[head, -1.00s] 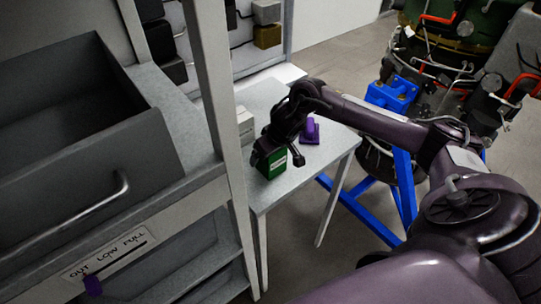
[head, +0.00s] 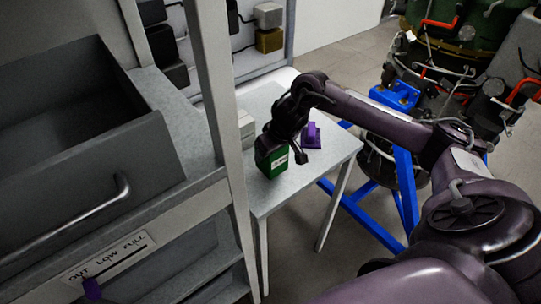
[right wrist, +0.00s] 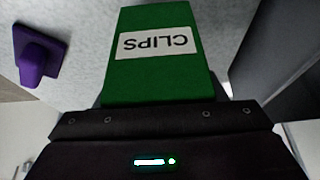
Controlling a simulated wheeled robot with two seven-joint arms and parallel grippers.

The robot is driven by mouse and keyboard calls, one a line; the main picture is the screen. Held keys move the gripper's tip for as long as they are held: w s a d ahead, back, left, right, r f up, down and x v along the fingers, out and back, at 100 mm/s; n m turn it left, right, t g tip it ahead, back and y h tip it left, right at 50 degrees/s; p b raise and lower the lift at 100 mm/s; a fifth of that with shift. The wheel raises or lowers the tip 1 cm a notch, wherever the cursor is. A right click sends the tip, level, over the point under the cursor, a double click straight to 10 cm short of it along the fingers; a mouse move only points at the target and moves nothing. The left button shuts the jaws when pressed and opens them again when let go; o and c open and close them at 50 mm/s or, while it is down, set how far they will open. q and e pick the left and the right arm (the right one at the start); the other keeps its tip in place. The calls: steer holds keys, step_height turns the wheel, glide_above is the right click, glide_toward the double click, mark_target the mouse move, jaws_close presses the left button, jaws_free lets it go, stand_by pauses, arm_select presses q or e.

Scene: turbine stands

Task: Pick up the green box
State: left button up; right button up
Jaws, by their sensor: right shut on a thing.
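The green box (head: 273,163) stands upright on the small grey table (head: 300,180), near its left side. In the right wrist view the green box (right wrist: 158,80) shows a white label reading CLIPS, upside down in that picture. My right gripper (head: 272,140) is over the top of the box and shut on it; the wrist view shows the box right against the gripper's dark edge (right wrist: 160,122). I cannot tell whether the box's base touches the table. My left gripper is not in view.
A purple object (head: 311,135) stands on the table right of the box. A white box (head: 245,127) is behind it. A grey shelf post (head: 213,100) stands close on the left. A blue turbine stand (head: 400,180) is to the right.

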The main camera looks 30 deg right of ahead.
step_height(320, 180, up, 6)
steer(key=shift+w+r+b, duration=0.1)
steer(key=shift+r+b, duration=0.05)
steer(key=shift+b, duration=0.2)
step_height(320, 180, up, 11)
steer(key=p, duration=0.6)
steer(key=shift+r, duration=0.15)
